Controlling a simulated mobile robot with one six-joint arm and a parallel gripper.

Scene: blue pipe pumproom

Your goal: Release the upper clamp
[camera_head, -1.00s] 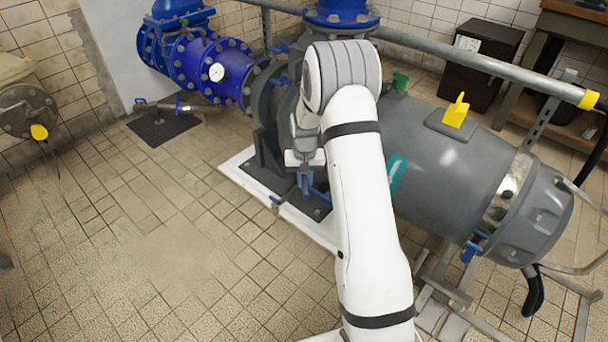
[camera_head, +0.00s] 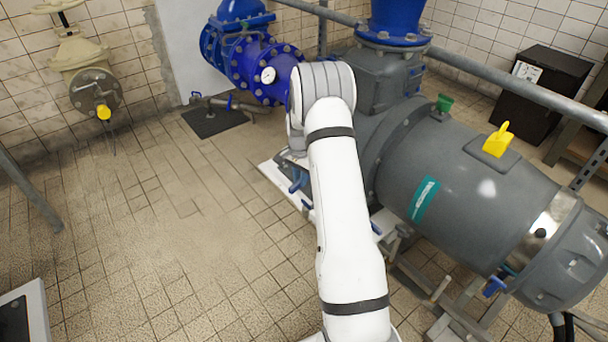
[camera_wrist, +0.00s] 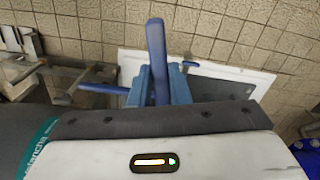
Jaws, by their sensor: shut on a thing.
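A dark blue clamp lever (camera_wrist: 157,52) stands up in front of my gripper in the wrist view. My gripper (camera_wrist: 163,88) has lighter blue fingers around the lever's lower part and is shut on it. In the head view my gripper is mostly hidden behind my white arm, beside the grey pump. A blue clamp handle (camera_head: 298,181) shows left of my arm near the pump's base. Another blue handle (camera_wrist: 103,88) lies to the left in the wrist view. I cannot tell from these views which clamp is the upper one.
The large grey pump (camera_head: 460,190), with a yellow part (camera_head: 497,140) on top, fills the right. Blue pipework (camera_head: 262,65) with a gauge stands behind. A grey rail (camera_head: 490,78) crosses above the pump. The tiled floor (camera_head: 160,230) at left is largely clear.

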